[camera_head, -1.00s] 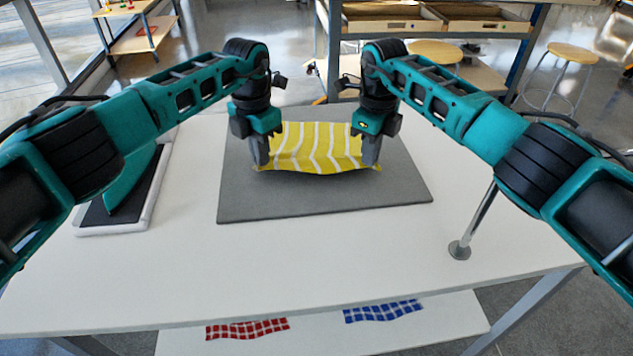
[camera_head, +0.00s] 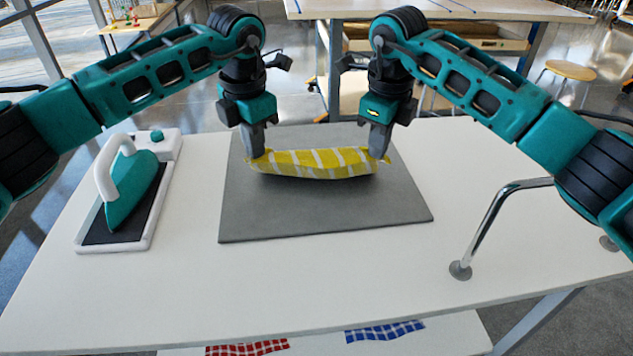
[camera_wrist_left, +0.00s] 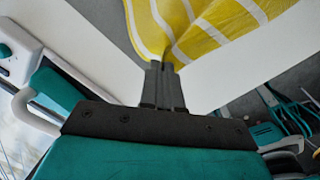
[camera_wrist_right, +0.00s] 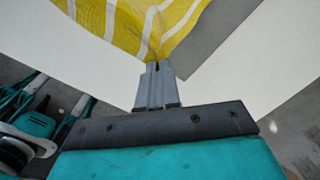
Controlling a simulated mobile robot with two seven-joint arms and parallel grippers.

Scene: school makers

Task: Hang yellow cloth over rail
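The yellow cloth (camera_head: 315,162) with white stripes is held up over the grey mat (camera_head: 330,212), stretched between my two grippers. My left gripper (camera_head: 256,156) is shut on its left corner. My right gripper (camera_head: 379,153) is shut on its right corner. The cloth also shows pinched in the left wrist view (camera_wrist_left: 190,25) and in the right wrist view (camera_wrist_right: 150,22). The chrome rail (camera_head: 492,212) stands at the right of the table, with its far part behind my right arm. The rail is empty where it shows.
A teal iron (camera_head: 135,190) stands on a white-rimmed tray (camera_head: 147,232) at the table's left. The white table (camera_head: 370,270) is clear in front of the mat. Red (camera_head: 247,349) and blue (camera_head: 385,331) checked cloths lie on a shelf below.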

